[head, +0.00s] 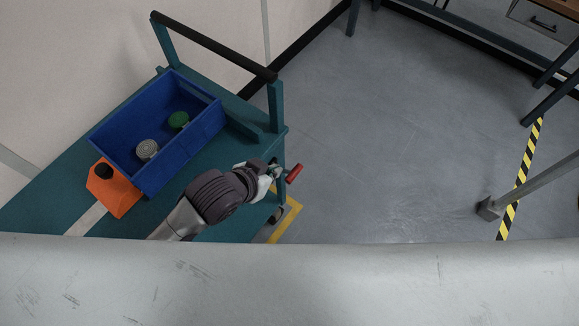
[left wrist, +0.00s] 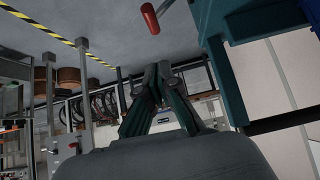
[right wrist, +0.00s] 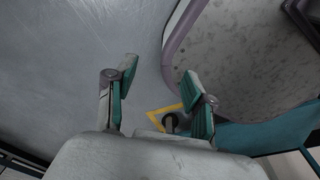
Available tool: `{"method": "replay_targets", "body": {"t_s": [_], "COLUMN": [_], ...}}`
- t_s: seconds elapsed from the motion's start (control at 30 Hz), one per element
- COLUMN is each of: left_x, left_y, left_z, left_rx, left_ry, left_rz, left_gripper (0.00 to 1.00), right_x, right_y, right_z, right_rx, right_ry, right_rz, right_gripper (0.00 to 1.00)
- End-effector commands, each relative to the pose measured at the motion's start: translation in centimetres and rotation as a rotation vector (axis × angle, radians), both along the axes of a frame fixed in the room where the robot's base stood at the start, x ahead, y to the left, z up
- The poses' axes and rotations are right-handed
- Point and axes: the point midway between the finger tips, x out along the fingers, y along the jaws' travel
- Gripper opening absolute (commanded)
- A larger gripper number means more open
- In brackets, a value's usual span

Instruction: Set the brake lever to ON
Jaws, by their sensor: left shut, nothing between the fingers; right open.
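The brake lever (head: 294,173) has a red handle and sticks out from the corner of the teal cart (head: 235,88) in the head view. Its red end also shows at the top of the left wrist view (left wrist: 150,18). My left gripper (head: 273,169) is shut and empty, right beside the lever; in the left wrist view its closed fingertips (left wrist: 158,72) are apart from the red handle. ON and OFF marks are not readable. My right gripper (right wrist: 160,75) is open and empty in the right wrist view, and out of the head view.
A blue bin (head: 118,157) on the cart holds a green and a grey round item. An orange box (head: 113,190) stands beside it. A black push handle (head: 212,45) rises at the cart's end. The grey floor (head: 400,120) right of the cart is clear.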

Motion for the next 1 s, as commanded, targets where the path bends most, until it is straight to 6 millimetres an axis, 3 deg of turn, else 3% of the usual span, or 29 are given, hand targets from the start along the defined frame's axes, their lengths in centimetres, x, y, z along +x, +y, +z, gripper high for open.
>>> {"method": "replay_targets", "body": {"t_s": [0.17, 0.37, 0.6, 0.8, 1.0], "left_x": [0.8, 3.1, 5.8, 5.7, 5.6], "left_y": [-0.8, -2.4, -4.4, -4.1, -4.1], "left_z": [-0.8, -3.6, -7.2, -9.9, -10.8], "left_rx": [-0.003, -0.003, -0.002, -0.002, -0.003], "left_ry": [-0.001, -0.002, -0.001, -0.002, -0.003], "left_rz": [-0.004, -0.003, -0.004, -0.003, -0.004], "left_gripper": [0.0, 0.0, 0.0, 0.0, 0.0], "right_x": [-0.1, -1.4, -1.3, -1.1, -1.0], "right_y": [-0.1, -0.5, -0.5, -0.5, -0.4], "right_z": [0.0, -0.1, -0.3, -0.2, -0.2], "right_rx": [-0.001, -0.006, -0.007, -0.006, -0.005], "right_ry": [0.001, 0.018, 0.018, 0.015, 0.013], "right_rz": [-0.002, -0.003, -0.002, -0.002, -0.001], "right_gripper": [0.53, 0.53, 0.53, 0.53, 0.53]}}
